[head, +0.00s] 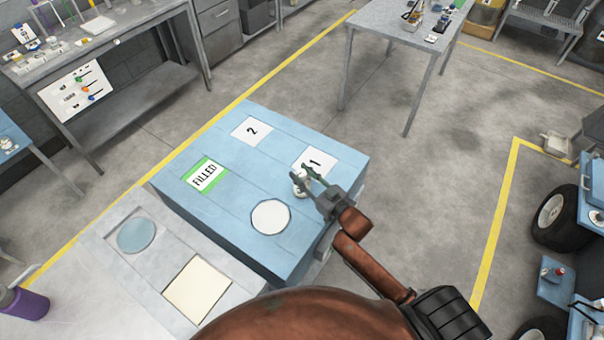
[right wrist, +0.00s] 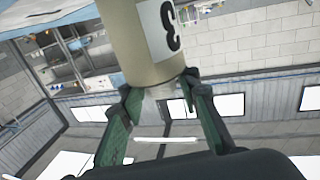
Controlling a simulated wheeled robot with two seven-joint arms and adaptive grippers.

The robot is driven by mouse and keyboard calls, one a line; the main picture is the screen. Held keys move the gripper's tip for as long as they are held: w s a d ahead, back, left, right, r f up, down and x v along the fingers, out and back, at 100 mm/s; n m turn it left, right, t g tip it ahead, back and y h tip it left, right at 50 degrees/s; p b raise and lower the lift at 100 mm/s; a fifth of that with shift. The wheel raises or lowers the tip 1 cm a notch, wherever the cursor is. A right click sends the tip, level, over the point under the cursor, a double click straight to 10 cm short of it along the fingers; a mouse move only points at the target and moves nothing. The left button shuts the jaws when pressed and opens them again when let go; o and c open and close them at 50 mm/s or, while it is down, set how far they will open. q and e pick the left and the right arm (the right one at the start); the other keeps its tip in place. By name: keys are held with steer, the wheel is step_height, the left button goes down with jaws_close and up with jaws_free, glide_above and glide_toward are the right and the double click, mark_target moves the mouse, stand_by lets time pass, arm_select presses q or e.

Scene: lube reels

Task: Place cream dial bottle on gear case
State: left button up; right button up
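A cream bottle (right wrist: 150,40) with a large black "3" on its white label fills the top middle of the right wrist view. Its narrow grey end lies between the green fingers of my right gripper (right wrist: 160,92), which appear closed around it. In the head view, my right gripper (head: 308,183) is over the right side of the blue case top, by the label "1". A small whitish part of the bottle (head: 299,184) shows at the fingertips. I cannot tell which thing is the gear case. My left gripper is not in view.
The blue case (head: 225,215) carries "1", "2" and green-edged "FILLED" (head: 205,175) labels and an empty white disc (head: 271,217). A grey surface (head: 130,270) adjoins it, with a blue disc and a cream square. A purple bottle (head: 28,303) stands far left.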

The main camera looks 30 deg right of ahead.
steer(key=shift+o, duration=0.9)
steer(key=shift+r, duration=0.1)
steer(key=v, duration=1.2)
steer(key=shift+r, duration=0.15)
